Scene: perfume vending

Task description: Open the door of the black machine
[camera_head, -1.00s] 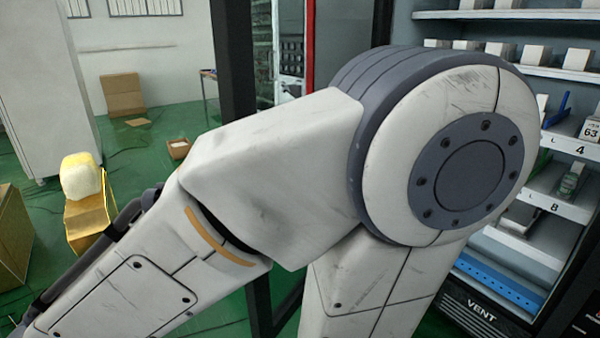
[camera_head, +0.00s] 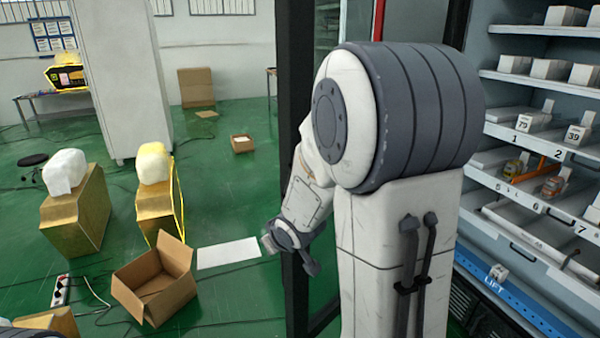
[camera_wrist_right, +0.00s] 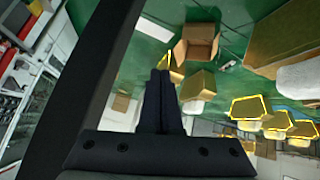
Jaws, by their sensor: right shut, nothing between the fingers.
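The black machine stands at the right of the head view, its white shelves (camera_head: 545,77) showing. A tall black upright frame (camera_head: 296,60) stands left of the shelves; it looks like the door seen nearly edge-on, swung out, though my arm hides much between them. A dark bar, likely the same frame, crosses the wrist view (camera_wrist_right: 95,85) left of my right gripper. My right gripper (camera_wrist_right: 160,75) is shut and empty, its fingers pointing toward the room. It looks apart from the bar, but the contact is unclear. The door's handle cannot be made out. My left gripper is not in view.
An open cardboard box (camera_head: 155,285) and a white sheet (camera_head: 228,253) lie on the green floor at left. Two gold stands (camera_head: 75,212) with white tops are behind. A tall white cabinet (camera_head: 120,80) stands further back. Cables cross the floor.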

